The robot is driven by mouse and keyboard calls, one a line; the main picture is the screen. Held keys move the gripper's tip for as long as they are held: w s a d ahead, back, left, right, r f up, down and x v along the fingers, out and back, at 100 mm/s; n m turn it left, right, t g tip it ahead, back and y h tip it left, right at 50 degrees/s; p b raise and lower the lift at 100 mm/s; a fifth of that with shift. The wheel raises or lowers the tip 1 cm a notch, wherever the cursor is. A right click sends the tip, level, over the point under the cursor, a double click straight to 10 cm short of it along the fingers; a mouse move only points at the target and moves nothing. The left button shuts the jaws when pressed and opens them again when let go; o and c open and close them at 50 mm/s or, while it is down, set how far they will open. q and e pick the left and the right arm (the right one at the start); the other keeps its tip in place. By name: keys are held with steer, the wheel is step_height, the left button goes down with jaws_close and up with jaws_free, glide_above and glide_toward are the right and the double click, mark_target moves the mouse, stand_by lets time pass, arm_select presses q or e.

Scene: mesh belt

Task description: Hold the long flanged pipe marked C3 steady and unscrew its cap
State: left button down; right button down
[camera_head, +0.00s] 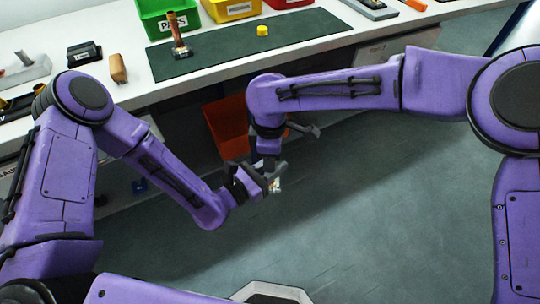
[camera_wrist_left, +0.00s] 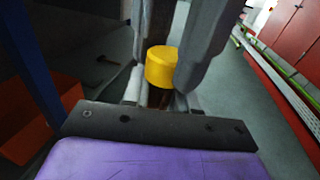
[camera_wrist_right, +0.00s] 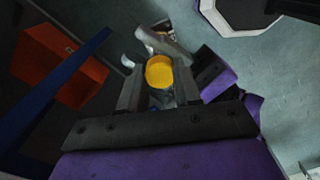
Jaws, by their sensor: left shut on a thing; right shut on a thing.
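My left gripper (camera_head: 262,184) and my right gripper (camera_head: 270,166) meet in front of the bench, over the floor. In the left wrist view a yellow cap (camera_wrist_left: 161,66) sits on the end of a brown pipe, and my left gripper is shut on the pipe below the cap. The grey fingers of my right gripper come in on either side of the cap. In the right wrist view the cap (camera_wrist_right: 159,72) lies between my right gripper's fingers, which are shut on it. Most of the pipe is hidden, and no C3 mark is readable.
The white bench (camera_head: 130,92) carries a dark mat (camera_head: 215,58) with an upright brown pipe (camera_head: 180,48) and a loose yellow cap (camera_head: 262,30). Green (camera_head: 150,18) and yellow (camera_head: 218,14) bins stand behind. An orange bin (camera_head: 226,128) is below the bench. The floor in front is clear.

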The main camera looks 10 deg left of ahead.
steer(key=shift+r, duration=0.15)
steer(key=shift+r, duration=0.9)
